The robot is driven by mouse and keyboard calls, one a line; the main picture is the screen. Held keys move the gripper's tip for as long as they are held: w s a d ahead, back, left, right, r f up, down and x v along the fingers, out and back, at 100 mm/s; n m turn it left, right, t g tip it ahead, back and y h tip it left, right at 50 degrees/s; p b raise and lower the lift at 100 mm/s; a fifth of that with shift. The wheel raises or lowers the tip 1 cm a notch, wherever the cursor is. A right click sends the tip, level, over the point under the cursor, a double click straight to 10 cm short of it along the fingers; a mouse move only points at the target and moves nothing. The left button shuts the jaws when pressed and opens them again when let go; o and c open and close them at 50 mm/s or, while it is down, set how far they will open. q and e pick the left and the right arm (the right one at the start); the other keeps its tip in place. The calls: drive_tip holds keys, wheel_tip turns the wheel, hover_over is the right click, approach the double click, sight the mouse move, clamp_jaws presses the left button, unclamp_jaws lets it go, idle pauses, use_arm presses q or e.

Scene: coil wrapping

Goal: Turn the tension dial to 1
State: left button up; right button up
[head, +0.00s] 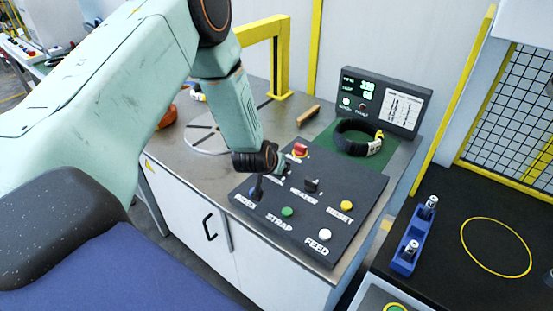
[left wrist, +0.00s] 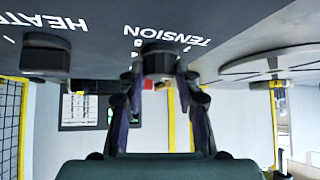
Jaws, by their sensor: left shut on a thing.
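The tension dial (left wrist: 158,59) is a dark knob below the TENSION label in the left wrist view. My left gripper (left wrist: 160,74) has its fingertips on either side of the dial and is shut on it. In the head view my left gripper (head: 272,166) is over the upper left part of the black control panel (head: 330,217). The dial is mostly hidden there by my wrist. Small digits show beside the dial in the wrist view, but I cannot tell which one it points to. My right gripper is not in view.
The heater knob (head: 311,185) sits close by on the panel, with a red button (head: 300,150), green strap button (head: 287,212), yellow reset button (head: 347,205) and white feed button (head: 324,235). A display (head: 385,100) and a dark coil (head: 350,138) are behind. A yellow frame (head: 278,60) stands at the back.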

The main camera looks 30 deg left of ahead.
use_arm(q)
drive_tip(key=n, duration=0.1)
drive_tip(key=n+y+p, duration=0.1)
drive_tip(key=y, duration=0.1)
drive_tip(key=shift+w+d+r+n+g, duration=0.15)
drive_tip(key=shift+w+r+n+g, duration=0.15)
drive_tip(key=shift+w+r+n, duration=0.1)
drive_tip(key=shift+f+n+g+y+p, duration=0.1)
drive_tip(key=shift+n+g+y+p, duration=0.4)
drive_tip(key=shift+n+y+p, duration=0.45)
drive_tip(key=shift+n, duration=0.45)
drive_tip(key=o, duration=1.1)
drive_tip(key=shift+f, duration=0.2)
drive_tip(key=shift+o, duration=0.2)
drive_tip(key=shift+s, duration=0.1)
drive_tip(key=shift+s+d, duration=0.1)
